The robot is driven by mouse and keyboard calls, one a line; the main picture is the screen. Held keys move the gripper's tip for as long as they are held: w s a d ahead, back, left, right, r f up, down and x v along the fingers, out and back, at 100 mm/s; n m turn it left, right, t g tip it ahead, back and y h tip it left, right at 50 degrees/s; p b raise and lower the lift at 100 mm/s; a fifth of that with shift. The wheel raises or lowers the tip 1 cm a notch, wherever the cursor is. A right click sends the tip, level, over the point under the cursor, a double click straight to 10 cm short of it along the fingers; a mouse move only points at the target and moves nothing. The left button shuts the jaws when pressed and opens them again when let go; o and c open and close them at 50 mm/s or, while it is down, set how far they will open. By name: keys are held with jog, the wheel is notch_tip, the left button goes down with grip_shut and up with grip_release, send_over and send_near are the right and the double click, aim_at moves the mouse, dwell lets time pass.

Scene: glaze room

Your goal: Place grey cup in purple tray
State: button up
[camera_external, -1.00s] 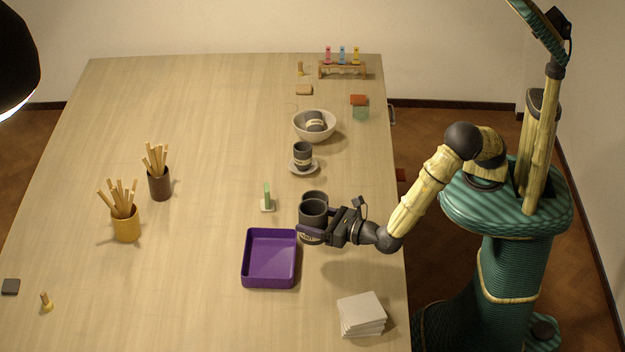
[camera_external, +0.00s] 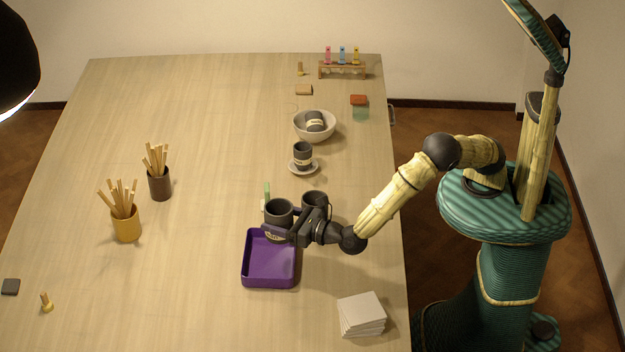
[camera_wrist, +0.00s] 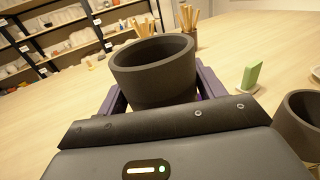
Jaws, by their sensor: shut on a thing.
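My gripper (camera_external: 280,232) is shut on a dark grey cup (camera_external: 278,211) and holds it upright over the far edge of the purple tray (camera_external: 246,262). In the wrist view the held grey cup (camera_wrist: 152,72) sits between the purple fingers of my gripper (camera_wrist: 155,98), its mouth facing up. The tray is empty where it shows; the gripper hides part of its far side. A second grey cup (camera_external: 316,202) stands on the table just right of the held one, partly behind my gripper; it also shows at the right of the wrist view (camera_wrist: 302,122).
A green block (camera_external: 267,189) stands close behind the held cup. White tiles (camera_external: 362,314) lie front right. Two stick holders (camera_external: 125,226) stand left; table between is clear.

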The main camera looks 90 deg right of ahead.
jog(key=shift+f, duration=1.1)
jog(key=shift+f+p, duration=0.4)
jog(key=shift+f, duration=1.5)
jog(key=shift+f+b, duration=0.35)
jog(key=o, duration=1.1)
jog(key=shift+o, duration=0.2)
jog(key=shift+r, duration=0.15)
